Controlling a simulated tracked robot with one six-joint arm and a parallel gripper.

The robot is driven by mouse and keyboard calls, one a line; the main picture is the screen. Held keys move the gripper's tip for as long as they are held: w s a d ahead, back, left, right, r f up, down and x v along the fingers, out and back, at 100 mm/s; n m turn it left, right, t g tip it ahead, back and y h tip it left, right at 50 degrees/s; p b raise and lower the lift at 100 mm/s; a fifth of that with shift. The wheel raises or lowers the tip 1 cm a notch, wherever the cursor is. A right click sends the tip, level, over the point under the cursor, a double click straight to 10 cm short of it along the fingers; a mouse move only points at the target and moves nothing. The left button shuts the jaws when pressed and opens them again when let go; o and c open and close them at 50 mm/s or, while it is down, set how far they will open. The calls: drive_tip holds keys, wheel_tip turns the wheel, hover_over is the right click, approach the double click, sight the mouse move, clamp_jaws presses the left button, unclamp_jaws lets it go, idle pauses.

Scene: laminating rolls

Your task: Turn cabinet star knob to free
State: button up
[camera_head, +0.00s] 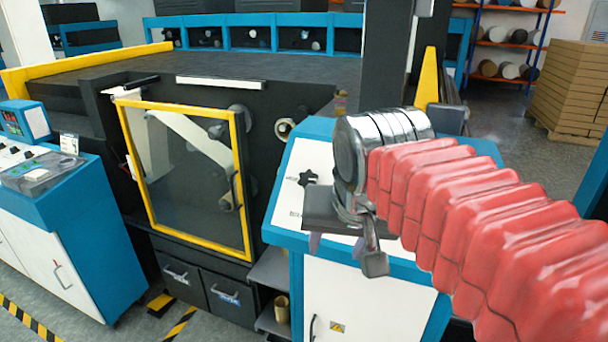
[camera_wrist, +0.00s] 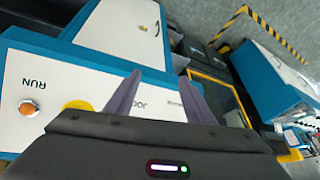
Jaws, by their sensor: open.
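The black star knob (camera_head: 308,179) sits on the white sloped top panel of the blue and white cabinet (camera_head: 365,285), in the middle of the head view. My gripper (camera_head: 336,246) is over the lower part of that panel, pointing down, to the right of and nearer than the knob. Its two fingers stand apart with nothing seen between them. In the wrist view my gripper (camera_wrist: 161,85) shows both fingers over the cabinet panel (camera_wrist: 80,85). I cannot make out the star knob in that view. Part of the panel is hidden by my arm in the head view.
An orange button (camera_wrist: 28,107) by a RUN label and a yellow disc (camera_wrist: 78,105) are on the panel. A yellow-framed window (camera_head: 190,175) of the dark machine stands left of the cabinet. A blue control desk (camera_head: 70,220) is farther left, with floor between.

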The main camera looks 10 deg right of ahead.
sight(307, 177)
drive_tip(key=w+a+r+m+h, duration=0.1)
drive_tip(key=w+a+r+m, duration=0.1)
drive_tip(key=w+r+m, duration=0.5)
drive_tip(key=w+r, duration=0.5)
drive_tip(key=r, duration=0.3)
drive_tip(key=shift+w+r+m, duration=0.2)
drive_tip(key=shift+m, duration=0.2)
drive_tip(key=x, duration=1.3)
drive_tip(key=shift+w+d+f, duration=0.1)
drive_tip(key=shift+d+f, duration=0.15)
drive_tip(key=shift+f, duration=0.1)
drive_tip(key=shift+c, duration=0.7)
drive_tip(key=c, duration=0.9)
drive_tip(key=shift+a, duration=0.35)
drive_tip(key=shift+d+r, duration=0.1)
drive_tip(key=shift+d, duration=0.15)
drive_tip(key=shift+c, duration=0.2)
